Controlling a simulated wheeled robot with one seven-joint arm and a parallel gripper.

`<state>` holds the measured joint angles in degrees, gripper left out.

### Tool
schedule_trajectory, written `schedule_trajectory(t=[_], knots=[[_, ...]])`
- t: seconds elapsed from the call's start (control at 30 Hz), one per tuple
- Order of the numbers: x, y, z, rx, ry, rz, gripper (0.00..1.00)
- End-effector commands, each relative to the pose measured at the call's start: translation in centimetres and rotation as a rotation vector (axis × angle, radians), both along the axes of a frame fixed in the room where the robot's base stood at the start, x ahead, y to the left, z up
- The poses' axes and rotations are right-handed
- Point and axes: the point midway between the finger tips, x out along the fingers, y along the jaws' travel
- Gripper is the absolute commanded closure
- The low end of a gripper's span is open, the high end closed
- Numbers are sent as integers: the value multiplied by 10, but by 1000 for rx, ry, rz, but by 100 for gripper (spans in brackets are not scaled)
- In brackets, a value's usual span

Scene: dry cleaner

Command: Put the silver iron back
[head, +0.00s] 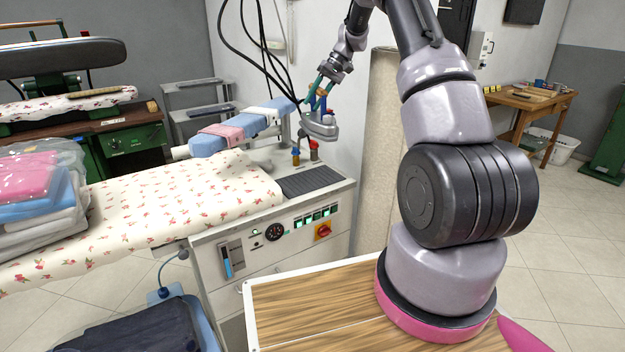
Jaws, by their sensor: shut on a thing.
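The silver iron (320,130) hangs in the air above the right end of the ironing station, its flat sole facing down. My gripper (319,98) is shut on the iron's handle from above; the fingers partly hide the handle. Below and a little left of the iron is a dark ribbed rest pad (311,181) on the station's top. The pad looks bare, and there is a clear gap between it and the iron.
A blue sleeve arm (240,130) with a pink cloth reaches close to the iron's left. Small red and blue valves (314,150) stand behind the pad. Black cables hang overhead. The floral board (180,205) holds bagged folded clothes (40,195) at left.

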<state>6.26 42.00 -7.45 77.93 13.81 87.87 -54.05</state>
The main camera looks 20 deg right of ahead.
Motion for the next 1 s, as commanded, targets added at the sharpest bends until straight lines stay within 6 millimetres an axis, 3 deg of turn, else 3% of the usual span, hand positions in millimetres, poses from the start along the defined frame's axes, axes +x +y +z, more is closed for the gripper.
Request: schedule_trajectory(t=[0.37,0.67,1.0], knots=[[-5,4,-13,11,-3,11,100],[-5,8,-8,11,-8,-19,100],[-15,51,-30,-15,-7,-346,100]])
